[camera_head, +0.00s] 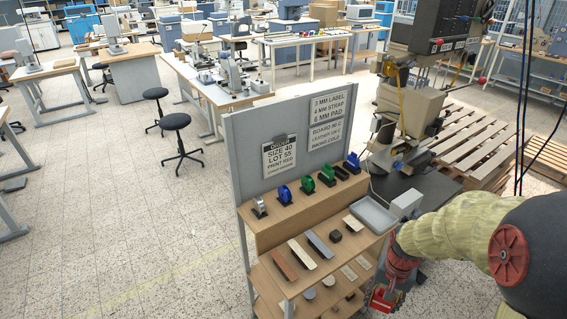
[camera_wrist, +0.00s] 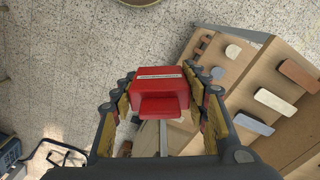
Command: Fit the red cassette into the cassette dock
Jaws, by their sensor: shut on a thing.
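The red cassette (camera_wrist: 160,86) is a blocky red piece with a pale label strip on top and a lower step. In the wrist view it sits between the two fingers of my gripper (camera_wrist: 161,92), which is shut on it. In the head view my gripper (camera_head: 386,292) is at the lower right, in front of the shelf rack's right end. The red of the cassette (camera_head: 379,299) shows there, partly hidden by the fingers. I cannot make out the cassette dock for certain; a stamping machine (camera_head: 411,107) stands behind the rack at the right.
A wooden shelf rack (camera_head: 262,238) holds colored foil rolls, bars and small blocks; a grey tray (camera_head: 373,215) is at its right end. Its grey back panel (camera_head: 262,130) carries signs, one reading "PRINT RED". Pallets (camera_head: 480,150) lie at the right. Open floor (camera_head: 150,220) is at the left.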

